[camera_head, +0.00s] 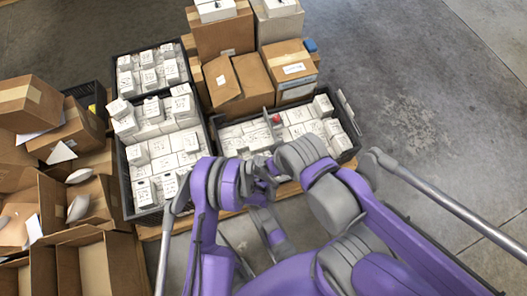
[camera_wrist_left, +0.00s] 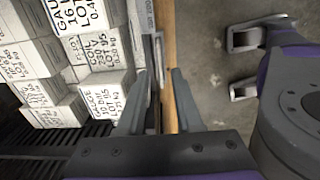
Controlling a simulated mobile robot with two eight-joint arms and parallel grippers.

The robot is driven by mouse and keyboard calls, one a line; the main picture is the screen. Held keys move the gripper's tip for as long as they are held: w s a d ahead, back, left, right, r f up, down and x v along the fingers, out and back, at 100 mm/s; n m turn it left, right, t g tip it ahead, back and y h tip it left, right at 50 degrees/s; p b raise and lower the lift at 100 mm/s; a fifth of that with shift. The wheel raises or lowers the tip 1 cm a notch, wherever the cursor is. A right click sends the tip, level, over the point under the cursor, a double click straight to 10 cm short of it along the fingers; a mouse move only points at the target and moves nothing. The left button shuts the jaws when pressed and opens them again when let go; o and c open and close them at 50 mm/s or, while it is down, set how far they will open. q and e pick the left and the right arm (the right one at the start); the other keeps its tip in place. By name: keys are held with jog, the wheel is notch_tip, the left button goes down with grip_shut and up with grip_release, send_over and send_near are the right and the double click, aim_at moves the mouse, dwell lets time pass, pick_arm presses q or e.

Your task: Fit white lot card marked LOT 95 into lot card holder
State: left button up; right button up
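In the left wrist view, my left gripper (camera_wrist_left: 160,72) is open, its two fingers apart on either side of a thin grey upright edge (camera_wrist_left: 156,88) by the crate's side. I cannot tell whether that edge is the lot card holder. A pale strip with small print (camera_wrist_left: 143,18) stands just beyond the fingers; I cannot tell whether it is the card. White cartons (camera_wrist_left: 104,52) to the left carry black print, one reading LOT 95. In the head view my two arms meet at the near edge of the right crate (camera_head: 354,150); the right gripper's fingers are not clear.
Black crates of white cartons (camera_head: 150,70) stand at the left and centre. Brown boxes (camera_head: 240,80) are stacked behind, and open brown boxes (camera_head: 85,265) fill the left. A small red thing (camera_head: 276,119) shows among the cartons. The concrete floor (camera_head: 430,90) at right is clear.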

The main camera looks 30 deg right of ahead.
pick_arm(q)
notch_tip(320, 180, up, 9)
jog(key=p, duration=0.3)
jog(key=shift+f+p, duration=0.2)
jog(key=shift+p, duration=0.1)
pick_arm(e)
jog(key=r, duration=0.5)
jog(key=shift+s+r, duration=0.15)
jog(key=shift+s, duration=0.2)
pick_arm(q)
jog(key=w+a+r+m+t, duration=0.1)
jog(key=w+a+r+m, duration=0.25)
jog(key=a+r, duration=0.7)
jog(key=w+a+r+m+t, duration=0.1)
jog(key=w+a+r+m, duration=0.25)
jog(key=a+r, duration=0.65)
jog(key=s+a+r+m+t, duration=0.2)
jog(key=s+a+r+m, duration=0.6)
jog(key=s+a+r, duration=0.4)
notch_tip(320, 180, up, 2)
jog(key=shift+s+a+r+t, duration=0.2)
jog(key=shift+s+a+t, duration=0.15)
jog(key=shift+a, duration=0.9)
